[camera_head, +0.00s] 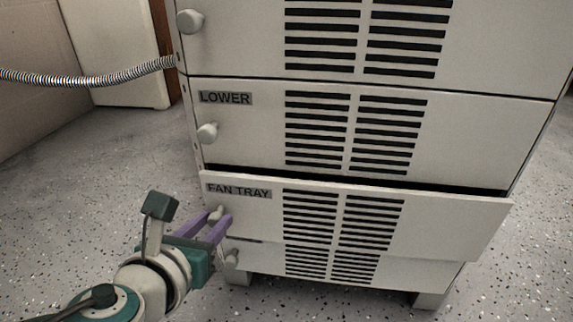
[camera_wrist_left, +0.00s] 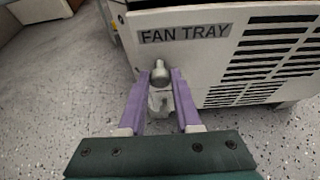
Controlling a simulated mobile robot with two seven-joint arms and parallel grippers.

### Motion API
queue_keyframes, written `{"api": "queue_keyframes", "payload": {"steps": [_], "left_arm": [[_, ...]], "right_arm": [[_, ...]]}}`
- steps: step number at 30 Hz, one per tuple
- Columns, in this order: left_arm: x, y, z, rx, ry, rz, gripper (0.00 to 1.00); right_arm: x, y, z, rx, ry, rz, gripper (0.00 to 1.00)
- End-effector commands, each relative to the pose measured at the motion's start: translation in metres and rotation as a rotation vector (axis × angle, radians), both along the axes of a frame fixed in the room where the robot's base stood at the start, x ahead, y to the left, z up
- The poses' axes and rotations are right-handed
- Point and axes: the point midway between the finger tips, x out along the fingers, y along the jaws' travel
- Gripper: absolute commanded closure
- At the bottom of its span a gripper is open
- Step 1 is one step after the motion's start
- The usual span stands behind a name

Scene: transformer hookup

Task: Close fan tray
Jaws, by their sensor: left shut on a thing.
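The fan tray (camera_head: 430,222) is a pale vented drawer front, labelled FAN TRAY, low on the cabinet. It stands out from the cabinet face, with a dark gap along its top edge. Its round knob is at the left end, below the label, and shows in the left wrist view (camera_wrist_left: 161,74). My left gripper (camera_head: 220,220) has its purple fingers on both sides of this knob and is shut on it. The label also shows in the left wrist view above the knob. My right gripper is in neither view.
Above the tray is the LOWER drawer (camera_head: 470,140) with its own knob (camera_head: 207,132), flush with the cabinet. Another vented panel with a knob (camera_head: 232,258) is below. A ribbed metal hose (camera_head: 90,78) runs to the cabinet's left side. Speckled floor (camera_head: 60,200) is clear at left.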

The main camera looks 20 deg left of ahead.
Motion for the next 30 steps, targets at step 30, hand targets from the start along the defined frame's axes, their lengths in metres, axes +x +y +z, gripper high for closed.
{"api": "queue_keyframes", "payload": {"steps": [30], "left_arm": [[0.024, 0.006, -0.001, 0.001, 0.001, 0.001, 1.0]], "right_arm": [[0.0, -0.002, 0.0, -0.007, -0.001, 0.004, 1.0]]}}
